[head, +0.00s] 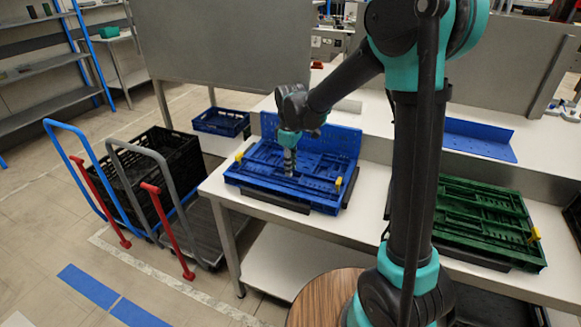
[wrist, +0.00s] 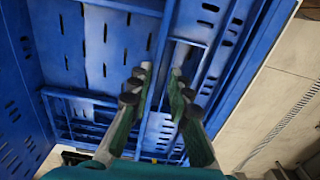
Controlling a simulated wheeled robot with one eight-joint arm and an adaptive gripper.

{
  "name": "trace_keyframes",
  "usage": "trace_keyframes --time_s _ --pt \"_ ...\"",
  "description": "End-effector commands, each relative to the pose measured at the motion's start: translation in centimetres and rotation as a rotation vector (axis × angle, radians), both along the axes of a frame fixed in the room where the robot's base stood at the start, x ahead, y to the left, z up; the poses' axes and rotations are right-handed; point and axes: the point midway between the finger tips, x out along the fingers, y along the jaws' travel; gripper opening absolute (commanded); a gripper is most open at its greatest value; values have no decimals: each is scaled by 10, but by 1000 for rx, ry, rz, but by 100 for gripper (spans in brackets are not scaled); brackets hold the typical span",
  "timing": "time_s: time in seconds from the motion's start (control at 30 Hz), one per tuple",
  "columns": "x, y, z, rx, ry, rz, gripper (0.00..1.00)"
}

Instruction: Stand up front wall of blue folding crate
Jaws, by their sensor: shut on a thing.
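The blue folding crate (head: 262,189) lies on the white table, on a dark base. Its back wall (head: 340,146) stands upright; the front wall (head: 275,180) lies folded down inside. Yellow tabs (head: 338,184) show at its sides. My gripper (head: 289,170) reaches down into the middle of the crate. In the wrist view my two fingers (wrist: 161,95) are close together with a blue rib of a folded panel between them, and I take this as the front wall. The exact contact at the fingertips is hard to see.
A green folded crate (head: 480,215) lies on the table to the right. A blue angled panel (head: 478,138) lies behind it. Trolleys with a black crate (head: 150,165) stand on the floor at left. A grey screen (head: 220,40) stands behind.

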Motion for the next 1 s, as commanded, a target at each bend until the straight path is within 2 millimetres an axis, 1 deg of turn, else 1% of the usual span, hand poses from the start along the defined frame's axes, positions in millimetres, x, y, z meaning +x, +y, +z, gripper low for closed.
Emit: trace_keyframes --time_s 0.17,0.37,0.67,1.0 --pt "-3 2 6 -20 -54 2 0" --pt "-8 3 19 -65 -178 5 0" --pt "-24 10 43 -159 -441 8 0" --pt "-47 20 64 -268 -746 9 0"
